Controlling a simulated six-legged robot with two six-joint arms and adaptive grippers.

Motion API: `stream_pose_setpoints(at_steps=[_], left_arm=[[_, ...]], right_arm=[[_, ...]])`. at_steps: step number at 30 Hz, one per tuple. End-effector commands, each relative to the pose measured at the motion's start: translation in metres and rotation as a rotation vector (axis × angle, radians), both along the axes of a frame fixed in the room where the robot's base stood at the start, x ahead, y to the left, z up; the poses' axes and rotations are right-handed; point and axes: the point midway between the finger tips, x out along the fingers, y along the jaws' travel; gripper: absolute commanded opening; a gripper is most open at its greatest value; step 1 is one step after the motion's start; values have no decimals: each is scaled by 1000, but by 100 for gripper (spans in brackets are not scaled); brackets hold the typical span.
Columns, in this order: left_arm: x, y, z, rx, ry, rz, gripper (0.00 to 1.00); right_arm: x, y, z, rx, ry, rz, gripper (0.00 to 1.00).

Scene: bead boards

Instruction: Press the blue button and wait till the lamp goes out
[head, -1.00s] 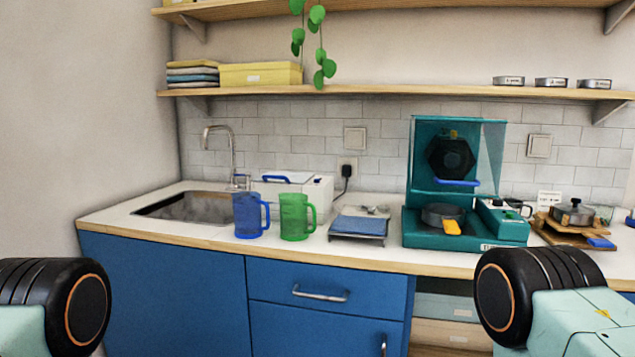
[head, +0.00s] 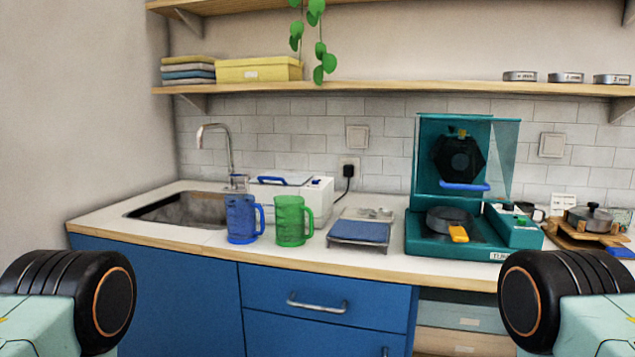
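A teal machine (head: 425,238) with a raised hood stands on the right part of the counter. A blue handle bar (head: 465,187) crosses the hood's lower edge. A round grey plate with a yellow tab (head: 459,234) sits in its base. A teal side box (head: 515,228) carries small controls on top, too small to tell apart. A white box (head: 318,198) with a blue handle stands at the back, with small dark marks on it. I cannot make out a blue button or a lamp with certainty. Only my arm joints show at the lower left and right; neither gripper is in view.
A blue mug (head: 241,220) and a green mug (head: 290,222) stand near the counter's front edge. A blue-topped scale-like tray (head: 360,232) lies beside the machine. A sink (head: 180,208) is at left; a lidded pot (head: 590,219) stands on boards at right.

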Motion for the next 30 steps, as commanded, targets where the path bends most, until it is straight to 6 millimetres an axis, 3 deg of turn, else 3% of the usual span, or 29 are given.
stream_pose_setpoints(at_steps=[2,20,30], left_arm=[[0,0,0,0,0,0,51],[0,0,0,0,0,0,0],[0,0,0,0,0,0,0]], right_arm=[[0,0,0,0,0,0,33],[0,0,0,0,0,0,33],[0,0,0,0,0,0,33]])
